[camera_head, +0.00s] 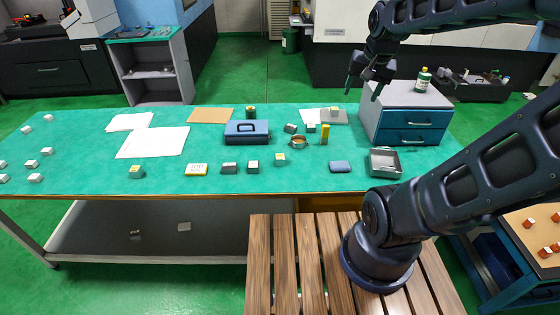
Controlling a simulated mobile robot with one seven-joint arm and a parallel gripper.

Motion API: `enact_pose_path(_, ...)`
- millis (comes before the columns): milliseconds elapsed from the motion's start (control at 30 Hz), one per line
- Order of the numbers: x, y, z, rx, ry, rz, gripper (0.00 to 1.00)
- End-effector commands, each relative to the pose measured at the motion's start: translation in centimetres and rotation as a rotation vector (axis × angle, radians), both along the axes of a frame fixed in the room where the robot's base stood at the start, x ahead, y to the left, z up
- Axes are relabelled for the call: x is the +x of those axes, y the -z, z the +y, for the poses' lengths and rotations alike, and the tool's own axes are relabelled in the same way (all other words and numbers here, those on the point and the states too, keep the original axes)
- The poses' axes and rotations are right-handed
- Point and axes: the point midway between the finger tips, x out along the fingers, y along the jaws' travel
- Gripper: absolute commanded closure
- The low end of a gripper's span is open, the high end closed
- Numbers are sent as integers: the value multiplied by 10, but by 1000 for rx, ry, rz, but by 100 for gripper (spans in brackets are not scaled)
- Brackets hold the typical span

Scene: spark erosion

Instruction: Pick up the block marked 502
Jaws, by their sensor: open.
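Several small blocks stand on the green-topped table (80,155). The marks on them are too small to read, so I cannot tell which one is 502. Grey blocks with pale labels stand near the front edge, including one block (230,168), another block (253,166) and a yellow-topped block (280,159). A greenish block (136,172) stands further left. White-topped blocks, such as one block (35,178), are scattered at the far left. My gripper (362,95) is open and empty, pointing down in front of the grey drawer cabinet, above the table's right part, apart from the blocks.
A drawer cabinet (400,97) bears a green bottle (423,80). White papers (152,142) lie left of centre.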

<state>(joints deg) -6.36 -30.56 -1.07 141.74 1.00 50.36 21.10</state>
Motion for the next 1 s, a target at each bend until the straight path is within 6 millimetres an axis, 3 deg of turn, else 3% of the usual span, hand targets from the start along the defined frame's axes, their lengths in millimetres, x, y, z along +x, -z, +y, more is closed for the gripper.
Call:
enact_pose_path(467, 86, 60, 64, 128, 371, 148, 38)
enact_pose_path(1000, 151, 168, 153, 168, 824, 277, 38)
